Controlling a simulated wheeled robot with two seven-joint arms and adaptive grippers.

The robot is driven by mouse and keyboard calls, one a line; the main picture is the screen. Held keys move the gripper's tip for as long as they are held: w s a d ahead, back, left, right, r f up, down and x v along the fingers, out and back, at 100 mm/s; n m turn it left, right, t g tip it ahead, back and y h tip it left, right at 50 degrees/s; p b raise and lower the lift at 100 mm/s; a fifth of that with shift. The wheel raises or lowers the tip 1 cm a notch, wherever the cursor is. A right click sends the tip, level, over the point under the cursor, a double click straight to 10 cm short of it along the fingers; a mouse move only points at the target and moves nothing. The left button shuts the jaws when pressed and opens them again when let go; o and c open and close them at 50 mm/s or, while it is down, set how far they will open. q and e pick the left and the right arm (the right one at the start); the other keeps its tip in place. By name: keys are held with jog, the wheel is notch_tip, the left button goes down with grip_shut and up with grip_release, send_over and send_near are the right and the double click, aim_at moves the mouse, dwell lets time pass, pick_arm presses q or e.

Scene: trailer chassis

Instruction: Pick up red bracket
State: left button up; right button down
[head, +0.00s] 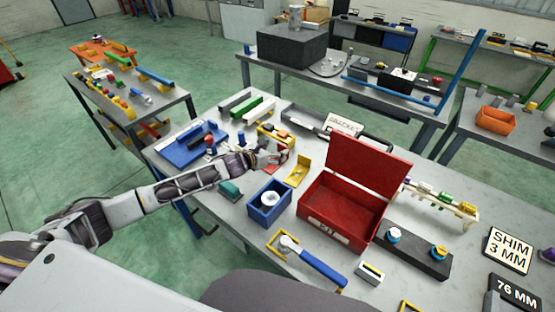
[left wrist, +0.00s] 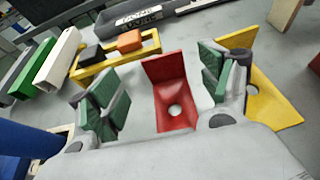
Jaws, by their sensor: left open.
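The red bracket (left wrist: 168,98) is an L-shaped piece with a round hole in its base, resting on the grey table in the left wrist view. My left gripper (left wrist: 160,92) is open, with one green-padded finger on each side of the bracket and gaps to both pads. In the head view the left gripper (head: 278,157) reaches over the table's middle and largely covers the bracket. A yellow bracket (left wrist: 263,90) stands close beside the right finger; it also shows in the head view (head: 299,172). My right gripper is not in view.
A yellow rack (left wrist: 118,60) with black and orange blocks stands just behind the bracket. An open red toolbox (head: 340,205) and a blue bin (head: 269,203) stand nearby on the table. White, green and dark bars (head: 252,107) lie at the back.

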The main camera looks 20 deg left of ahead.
aim_at(283, 146)
dwell(0.3)
pick_arm(q)
jog(key=shift+p+x, duration=0.4)
jog(key=shift+x, duration=2.2)
jog(key=shift+d, duration=0.15)
jog(key=shift+r, duration=0.1)
jog(key=c, duration=1.5)
jog(key=shift+r, duration=0.15)
notch_tip(283, 146, up, 10)
